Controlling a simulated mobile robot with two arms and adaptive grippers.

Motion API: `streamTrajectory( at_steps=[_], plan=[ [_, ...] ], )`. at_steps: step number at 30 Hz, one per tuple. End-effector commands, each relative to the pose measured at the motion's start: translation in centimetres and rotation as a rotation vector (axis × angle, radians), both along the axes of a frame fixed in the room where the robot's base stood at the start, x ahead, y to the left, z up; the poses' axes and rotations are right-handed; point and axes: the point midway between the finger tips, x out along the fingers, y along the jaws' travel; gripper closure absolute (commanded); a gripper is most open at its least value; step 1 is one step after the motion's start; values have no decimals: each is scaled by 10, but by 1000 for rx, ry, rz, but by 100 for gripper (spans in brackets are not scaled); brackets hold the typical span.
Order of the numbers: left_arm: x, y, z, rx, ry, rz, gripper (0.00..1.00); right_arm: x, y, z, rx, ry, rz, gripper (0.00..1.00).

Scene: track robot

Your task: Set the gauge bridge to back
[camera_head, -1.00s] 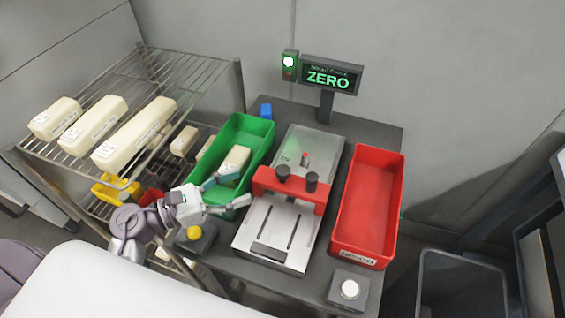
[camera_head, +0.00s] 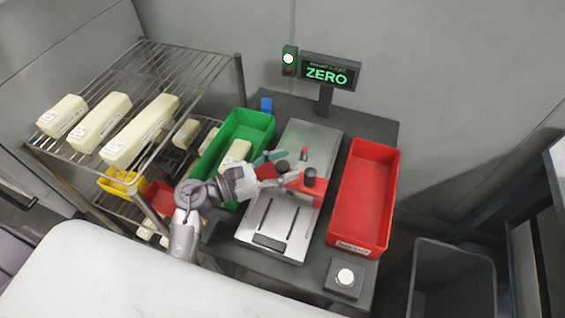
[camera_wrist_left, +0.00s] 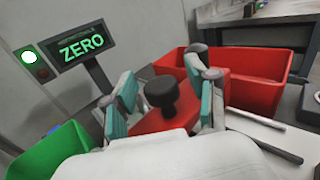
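The gauge bridge (camera_head: 306,189) is a red crosspiece over the grey metal plate fixture (camera_head: 274,222), with dark knobs on top. My left gripper (camera_head: 279,171) is at the left part of the bridge. In the left wrist view its teal-padded fingers (camera_wrist_left: 163,100) are spread, with a black knob (camera_wrist_left: 162,92) between them and the red bridge (camera_wrist_left: 148,125) below. I cannot tell whether either finger touches the knob. My right gripper is not in view.
A green bin (camera_head: 262,128) stands left of the fixture and a red bin (camera_head: 343,215) right of it. A display (camera_head: 328,73) behind reads ZERO, with a lit lamp (camera_head: 289,59) beside it. A white button (camera_head: 345,276) is at the front right. A wire rack (camera_head: 190,65) holds pale blocks.

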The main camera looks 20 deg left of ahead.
Motion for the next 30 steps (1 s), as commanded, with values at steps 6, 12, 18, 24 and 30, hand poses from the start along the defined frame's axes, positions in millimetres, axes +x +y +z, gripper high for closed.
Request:
streamTrajectory(
  at_steps=[6, 12, 18, 24, 30],
  plan=[
    [0, 0, 0, 0, 0, 0, 82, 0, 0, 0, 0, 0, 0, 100],
    [0, 0, 0, 0, 0, 0, 100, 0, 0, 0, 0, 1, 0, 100],
    [1, 0, 0, 1, -1, -1, 100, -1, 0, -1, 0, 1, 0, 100],
    [24, 0, -3, 3, -4, -2, 100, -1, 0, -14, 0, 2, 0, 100],
    [73, -1, -4, 7, -6, -1, 100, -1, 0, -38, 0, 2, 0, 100]
  ],
)
